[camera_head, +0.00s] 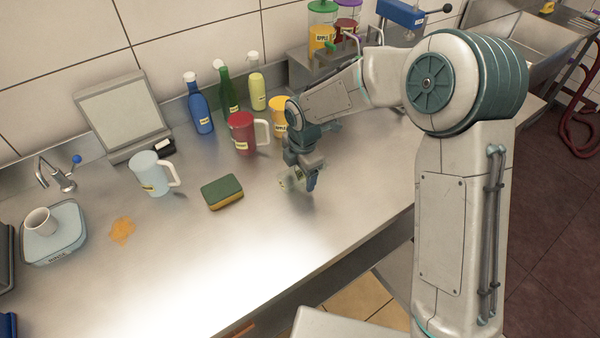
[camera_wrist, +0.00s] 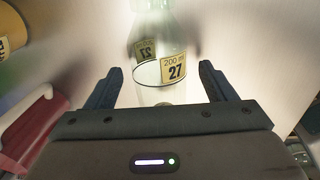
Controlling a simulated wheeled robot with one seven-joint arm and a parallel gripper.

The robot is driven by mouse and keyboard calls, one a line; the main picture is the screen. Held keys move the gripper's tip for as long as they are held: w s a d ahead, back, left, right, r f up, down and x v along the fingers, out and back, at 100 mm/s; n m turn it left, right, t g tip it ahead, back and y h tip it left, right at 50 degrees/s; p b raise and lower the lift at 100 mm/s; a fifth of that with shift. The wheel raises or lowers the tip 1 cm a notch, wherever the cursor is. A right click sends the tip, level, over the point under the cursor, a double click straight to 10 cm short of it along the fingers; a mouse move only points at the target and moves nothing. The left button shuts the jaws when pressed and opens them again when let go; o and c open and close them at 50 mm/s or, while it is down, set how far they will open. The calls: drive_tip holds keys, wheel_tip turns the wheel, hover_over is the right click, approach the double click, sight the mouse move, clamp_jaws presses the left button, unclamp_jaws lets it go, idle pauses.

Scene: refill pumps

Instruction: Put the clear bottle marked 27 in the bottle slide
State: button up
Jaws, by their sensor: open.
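The clear bottle marked 27 (camera_wrist: 160,60) shows between my gripper's two fingers in the wrist view, its yellow "200 ml 27" label facing the camera. My gripper (camera_wrist: 168,88) is open around it, and a gap shows at each side of the bottle. I cannot pick out the bottle slide with certainty; a tilted grey panel (camera_head: 120,112) stands at the back left.
Blue (camera_head: 198,108), green (camera_head: 229,92) and pale yellow (camera_head: 257,88) bottles stand along the wall. A red jug (camera_head: 241,132) and yellow jug (camera_head: 279,112) are behind my gripper. A sponge (camera_head: 222,193) and white jug (camera_head: 150,174) stand left.

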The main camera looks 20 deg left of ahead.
drive_tip(key=shift+f, duration=0.35)
drive_tip(key=c, duration=1.1)
drive_tip(key=shift+c, duration=0.8)
drive_tip(key=shift+r, duration=0.15)
